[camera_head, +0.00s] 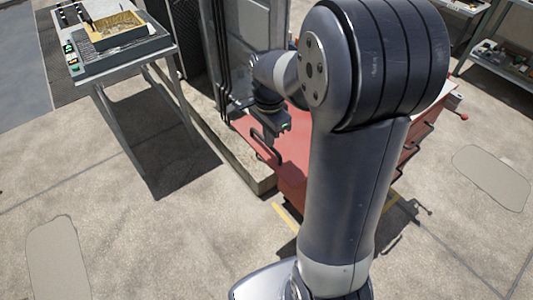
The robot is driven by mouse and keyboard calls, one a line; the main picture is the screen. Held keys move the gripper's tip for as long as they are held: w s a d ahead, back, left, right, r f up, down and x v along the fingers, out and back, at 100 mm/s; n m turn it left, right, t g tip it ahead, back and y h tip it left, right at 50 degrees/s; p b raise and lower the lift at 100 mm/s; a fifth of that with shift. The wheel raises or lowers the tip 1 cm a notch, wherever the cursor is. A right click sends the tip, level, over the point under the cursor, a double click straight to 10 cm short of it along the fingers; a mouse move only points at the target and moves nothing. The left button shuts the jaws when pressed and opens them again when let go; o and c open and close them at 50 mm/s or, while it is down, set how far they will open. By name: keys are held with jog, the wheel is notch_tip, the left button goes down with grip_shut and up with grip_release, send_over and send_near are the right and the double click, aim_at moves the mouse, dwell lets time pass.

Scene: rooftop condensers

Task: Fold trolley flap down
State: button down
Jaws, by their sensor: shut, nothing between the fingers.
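The red trolley (292,188) stands beyond my arm, which hides much of it. A red flat panel (291,150), which looks like its flap, reaches left towards the tall grey cabinet; I cannot tell its exact angle. My gripper (270,137) is shut and empty, pointing down over the left part of this red panel. A dark bar or handle shows just below the gripper. I cannot tell whether the fingers touch the panel or the bar.
A metal table (122,62) with a tray of items stands at upper left. A tall grey cabinet (262,40) with dark pipes stands on a concrete plinth (228,150) behind the gripper. A shelf (500,62) is at upper right. The floor at lower left is clear.

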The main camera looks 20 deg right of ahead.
aim_at(269, 162)
notch_tip(269, 162, down, 8)
jog(key=shift+f, duration=0.1)
dwell(0.5)
